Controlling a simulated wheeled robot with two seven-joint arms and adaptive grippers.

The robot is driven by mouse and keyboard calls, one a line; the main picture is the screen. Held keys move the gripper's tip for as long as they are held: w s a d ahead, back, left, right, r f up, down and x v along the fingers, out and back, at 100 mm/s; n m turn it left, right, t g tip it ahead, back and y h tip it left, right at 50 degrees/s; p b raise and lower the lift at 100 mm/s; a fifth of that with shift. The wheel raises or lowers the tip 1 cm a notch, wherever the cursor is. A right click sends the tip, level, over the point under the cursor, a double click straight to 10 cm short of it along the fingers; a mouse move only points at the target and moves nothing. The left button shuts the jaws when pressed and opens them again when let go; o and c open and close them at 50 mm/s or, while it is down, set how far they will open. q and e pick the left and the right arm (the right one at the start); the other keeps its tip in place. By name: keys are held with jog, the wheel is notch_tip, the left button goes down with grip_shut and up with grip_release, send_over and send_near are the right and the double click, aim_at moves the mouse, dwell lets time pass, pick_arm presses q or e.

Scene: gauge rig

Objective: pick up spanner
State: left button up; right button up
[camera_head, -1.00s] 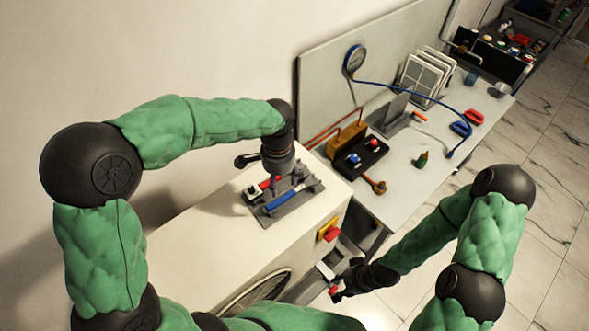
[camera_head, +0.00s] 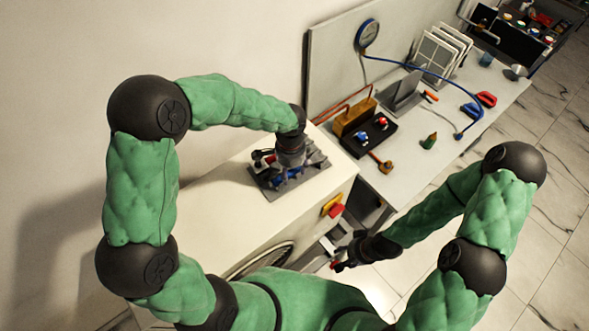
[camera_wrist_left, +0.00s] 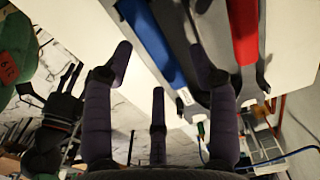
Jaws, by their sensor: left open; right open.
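A grey holder (camera_head: 284,195) lies on top of the white cabinet with hand tools in it. In the left wrist view a blue-handled tool (camera_wrist_left: 152,40) with a silver end and a red-handled tool (camera_wrist_left: 244,30) with a grey forked end, like a spanner, lie side by side. My left gripper (camera_head: 286,172) is low over the holder and hides much of the tools. In its wrist view the left gripper (camera_wrist_left: 160,65) has its fingers spread beside the blue handle, and I see nothing held. My right gripper (camera_head: 338,264) is open and empty, low in front of the cabinet.
A red button (camera_head: 337,210) is on the cabinet's front. The cabinet top left of the holder is clear.

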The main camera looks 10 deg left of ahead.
pick_arm(q)
jog(key=shift+w+f, duration=0.1)
jog(key=shift+f, duration=0.4)
grip_shut()
jog(key=shift+r, duration=0.1)
